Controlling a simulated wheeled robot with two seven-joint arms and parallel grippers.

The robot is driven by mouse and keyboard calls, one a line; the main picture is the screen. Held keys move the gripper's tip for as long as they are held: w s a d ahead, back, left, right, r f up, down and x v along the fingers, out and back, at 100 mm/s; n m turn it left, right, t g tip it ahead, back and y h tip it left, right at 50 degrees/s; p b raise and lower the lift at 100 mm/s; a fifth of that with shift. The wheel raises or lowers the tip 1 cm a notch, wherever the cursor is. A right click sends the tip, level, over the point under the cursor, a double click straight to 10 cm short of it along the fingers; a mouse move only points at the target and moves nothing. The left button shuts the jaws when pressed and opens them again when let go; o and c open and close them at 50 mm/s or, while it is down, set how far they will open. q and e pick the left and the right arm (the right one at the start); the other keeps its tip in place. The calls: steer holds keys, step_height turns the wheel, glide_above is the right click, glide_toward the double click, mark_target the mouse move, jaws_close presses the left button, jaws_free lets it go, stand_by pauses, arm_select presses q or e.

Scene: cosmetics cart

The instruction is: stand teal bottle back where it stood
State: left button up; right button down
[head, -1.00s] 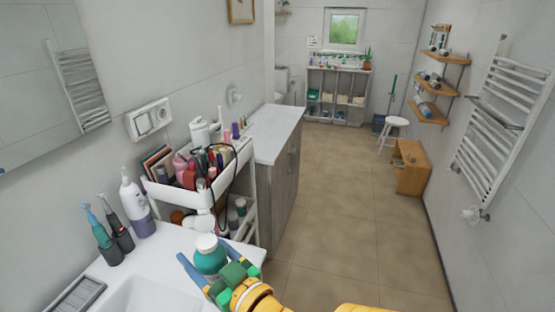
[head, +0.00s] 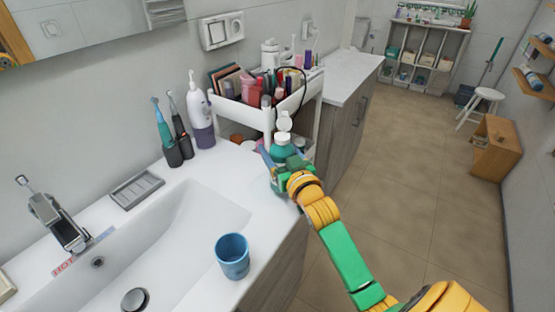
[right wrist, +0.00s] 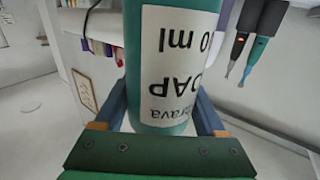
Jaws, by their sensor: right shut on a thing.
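The teal bottle (head: 283,150) with a white cap is upright at the far right corner of the sink counter in the head view. My right gripper (head: 282,163) is shut on it, one blue finger on each side. In the right wrist view the teal bottle (right wrist: 178,65) fills the middle, its white label reading upside down, between the fingers. I cannot tell whether its base touches the counter (head: 235,180). My left gripper is not in view.
A blue cup (head: 232,257) stands on the counter's front edge beside the basin. Electric toothbrushes (head: 168,140) and a white-purple device (head: 202,120) stand at the back. A crowded white cart (head: 262,118) is just behind the bottle. Counter between cup and bottle is clear.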

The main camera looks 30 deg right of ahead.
steer(key=shift+f, duration=1.1)
steer(key=shift+f, duration=0.1)
jaws_free()
steer(key=s+a+b, duration=0.1)
steer(key=s+a, duration=0.1)
steer(key=s, duration=1)
steer(key=shift+a, duration=0.2)
